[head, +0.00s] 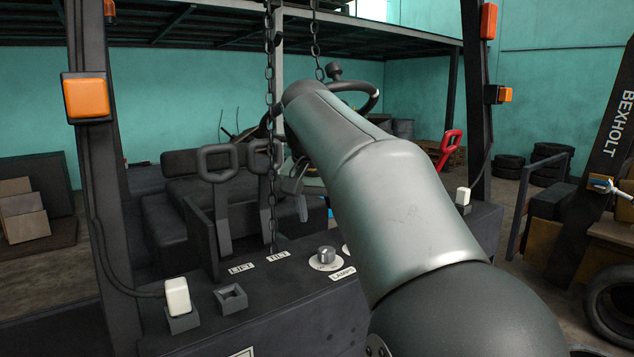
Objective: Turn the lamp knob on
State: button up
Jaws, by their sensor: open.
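The lamp knob (326,254) is a small grey knob on a round white plate, on top of the dark forklift console. A white LAMPS label (342,274) lies just in front of it. My arm rises from the lower right across the picture. Small grey parts, apparently of my gripper (298,192), show past its left edge, above and behind the knob and apart from it. Most of the gripper is hidden by my arm. It seems open, with nothing seen in it.
Two dark levers (218,195) stand left of the knob by LIFT and TILT labels. A chain (270,120) hangs close by. A red handle (448,147) is at the right. Posts flank the console.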

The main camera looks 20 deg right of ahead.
jog(key=v, duration=0.8)
